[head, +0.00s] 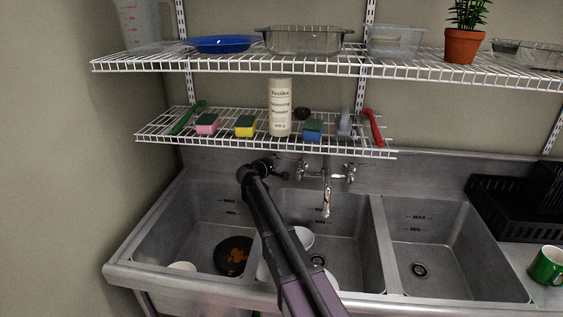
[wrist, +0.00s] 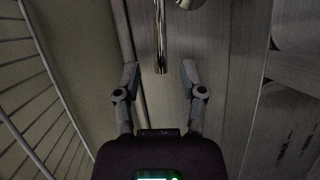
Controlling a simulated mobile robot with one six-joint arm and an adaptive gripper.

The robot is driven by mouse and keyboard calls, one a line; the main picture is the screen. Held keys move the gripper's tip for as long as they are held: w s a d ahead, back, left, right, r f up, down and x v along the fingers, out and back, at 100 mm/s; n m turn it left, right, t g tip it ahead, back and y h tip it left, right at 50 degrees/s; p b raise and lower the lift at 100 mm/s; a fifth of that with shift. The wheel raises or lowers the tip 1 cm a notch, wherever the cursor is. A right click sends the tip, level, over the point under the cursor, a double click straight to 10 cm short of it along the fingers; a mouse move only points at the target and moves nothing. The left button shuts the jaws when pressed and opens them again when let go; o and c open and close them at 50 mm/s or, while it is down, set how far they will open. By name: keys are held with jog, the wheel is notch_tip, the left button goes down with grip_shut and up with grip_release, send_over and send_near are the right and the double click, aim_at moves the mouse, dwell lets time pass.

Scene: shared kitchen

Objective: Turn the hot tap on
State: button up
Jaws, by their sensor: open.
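The wall tap has a spout (head: 326,200) over the middle basin. Its left handle (head: 302,170), with a reddish mark, is the hot one; the right handle (head: 349,172) has a blue mark. My gripper (head: 284,173) is just left of the left handle, small and dark in the head view. In the wrist view my gripper (wrist: 159,76) is open, its two fingers apart and empty. A thin chrome bar (wrist: 159,35), apparently the hot handle's lever, ends between the fingertips. I see no contact; its depth is hard to tell.
A wire shelf (head: 230,142) with sponges, a bottle and brushes hangs just above my gripper. The sink (head: 150,262) holds a dark dish (head: 233,250) and a white bowl (head: 303,237). A black rack (head: 500,212) and green mug (head: 547,266) are at right.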

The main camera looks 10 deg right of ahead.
aim_at(283, 158)
jog(key=shift+b+x, duration=0.45)
jog(key=shift+x, duration=2.2)
grip_shut()
